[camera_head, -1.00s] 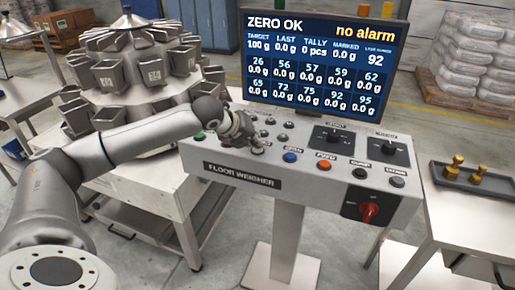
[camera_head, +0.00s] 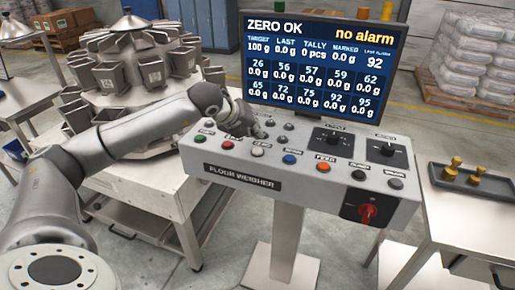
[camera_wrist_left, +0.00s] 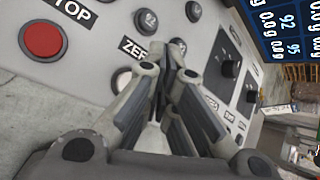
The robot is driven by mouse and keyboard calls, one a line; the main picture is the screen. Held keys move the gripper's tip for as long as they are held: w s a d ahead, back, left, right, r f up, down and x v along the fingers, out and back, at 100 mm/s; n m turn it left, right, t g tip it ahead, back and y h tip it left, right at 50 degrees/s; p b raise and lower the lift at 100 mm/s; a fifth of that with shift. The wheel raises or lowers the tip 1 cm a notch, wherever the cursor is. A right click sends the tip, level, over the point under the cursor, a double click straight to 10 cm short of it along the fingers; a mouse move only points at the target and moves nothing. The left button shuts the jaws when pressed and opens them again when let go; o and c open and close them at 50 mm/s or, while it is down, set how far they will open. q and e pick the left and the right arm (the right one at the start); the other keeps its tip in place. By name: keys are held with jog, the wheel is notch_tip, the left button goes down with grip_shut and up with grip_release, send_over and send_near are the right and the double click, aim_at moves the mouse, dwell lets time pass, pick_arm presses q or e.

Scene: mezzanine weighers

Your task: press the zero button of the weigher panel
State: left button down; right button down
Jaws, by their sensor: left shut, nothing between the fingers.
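The weigher panel (camera_head: 300,168) is a grey sloped console marked FLOOR WEIGHER. Its pale zero button (camera_head: 258,150) sits in the front row between a red stop button (camera_head: 228,145) and a blue button (camera_head: 289,159). In the left wrist view the zero button (camera_wrist_left: 121,79) is partly hidden by my finger, below the ZERO label. My left gripper (camera_head: 260,132) is shut and empty, just behind the zero button in the picture and apparently clear of it. In the left wrist view its fingertips (camera_wrist_left: 174,58) are together. My right gripper is out of view.
A screen (camera_head: 318,65) behind the panel reads ZERO OK and no alarm. Small dark buttons (camera_head: 289,126), black selector knobs (camera_head: 333,138) and a red rotary switch (camera_head: 368,212) are on the panel. A multihead weigher (camera_head: 130,70) stands left. A tray (camera_head: 483,185) with brass weights is right.

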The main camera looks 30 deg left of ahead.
pick_arm(q)
jog(key=shift+r+p, duration=0.4)
jog(key=shift+r, duration=0.9)
